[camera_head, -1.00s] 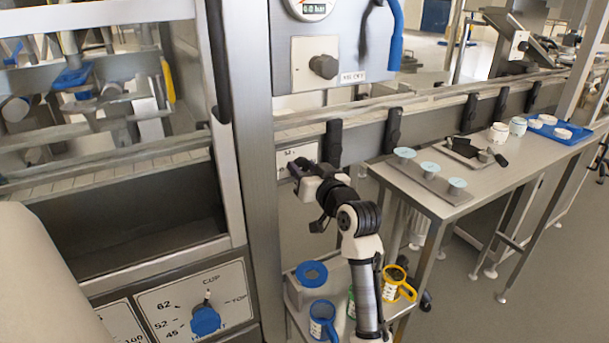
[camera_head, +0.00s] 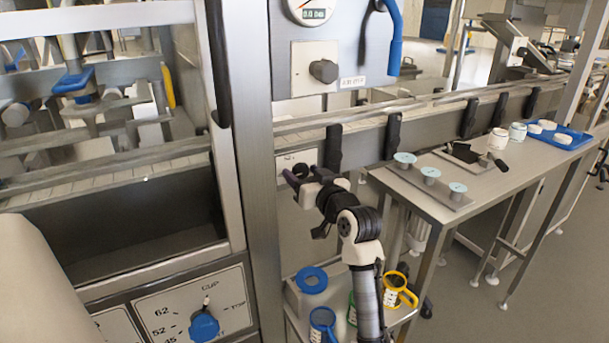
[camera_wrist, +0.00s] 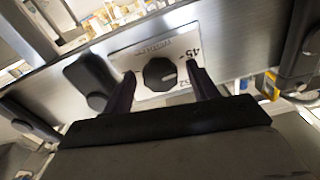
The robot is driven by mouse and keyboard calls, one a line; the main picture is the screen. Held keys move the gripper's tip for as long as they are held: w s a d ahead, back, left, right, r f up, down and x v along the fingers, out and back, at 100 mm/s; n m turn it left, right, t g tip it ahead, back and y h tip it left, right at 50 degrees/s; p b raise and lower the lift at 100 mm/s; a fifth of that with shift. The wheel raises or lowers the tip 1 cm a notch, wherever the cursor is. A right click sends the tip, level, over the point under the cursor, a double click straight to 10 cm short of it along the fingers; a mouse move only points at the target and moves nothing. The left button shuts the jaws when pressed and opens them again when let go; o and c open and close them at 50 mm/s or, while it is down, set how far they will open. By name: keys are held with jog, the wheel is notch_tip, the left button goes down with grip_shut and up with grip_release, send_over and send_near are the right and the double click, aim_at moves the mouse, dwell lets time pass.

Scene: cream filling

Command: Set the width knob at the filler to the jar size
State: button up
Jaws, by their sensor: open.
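The width knob is a dark, many-sided knob (camera_wrist: 160,74) with a pale pointer mark, on a white plate (camera_wrist: 150,48) that reads "WIDTH" and "45" in the wrist view. The plate (camera_head: 308,157) shows partly in the head view, on the rail side behind my gripper; the knob is hard to make out there. My gripper (camera_wrist: 158,85) is open, with one finger on either side of the knob in the wrist view. I cannot tell whether the fingers touch it. In the head view my gripper (camera_head: 296,178) is just in front of the plate. Jars (camera_head: 498,138) stand on the side table.
Black rail clamps (camera_head: 333,148) stick out close to my gripper. A blue selector knob (camera_head: 204,326) sits on the lower left panel. The side table (camera_head: 395,185) holds several pale discs and a blue tray (camera_head: 575,142). Blue and yellow jugs stand on a low shelf.

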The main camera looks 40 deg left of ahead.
jog(key=shift+d, duration=0.1)
jog(key=b+v, duration=0.1)
jog(key=v, duration=1.2)
jog(key=shift+s+d, duration=0.2)
jog(key=shift+d, duration=0.1)
